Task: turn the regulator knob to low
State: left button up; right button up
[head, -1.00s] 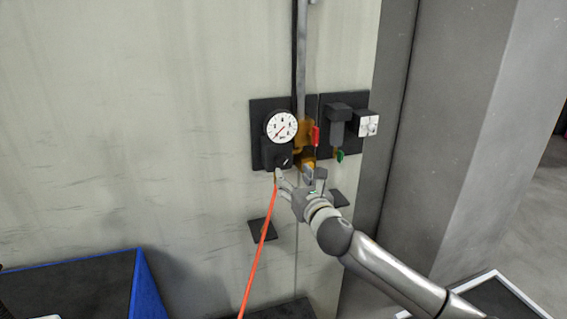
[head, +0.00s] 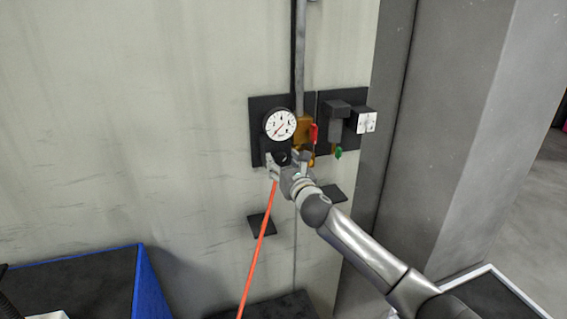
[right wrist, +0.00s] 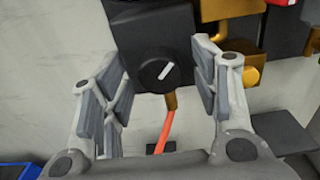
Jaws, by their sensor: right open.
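The regulator knob (right wrist: 166,71) is a round black dial with a white pointer line, on the front of a black block below a white pressure gauge (head: 280,124). In the right wrist view the pointer line slants up to the right. In the head view the knob (head: 281,157) is partly hidden by my right gripper. My right gripper (head: 287,163) is open in front of the knob. In the right wrist view its fingers (right wrist: 165,88) stand on either side of the knob, with gaps showing. My left gripper is not in view.
A red hose (head: 258,245) hangs below the regulator from a brass fitting (right wrist: 171,101). Brass parts with a red handle (head: 314,132) and a green handle (head: 338,154) are to the right. A blue-edged bin (head: 140,280) stands at lower left. A grey pillar rises at right.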

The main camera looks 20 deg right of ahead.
jog(key=c, duration=1)
jog(key=shift+c, duration=0.2)
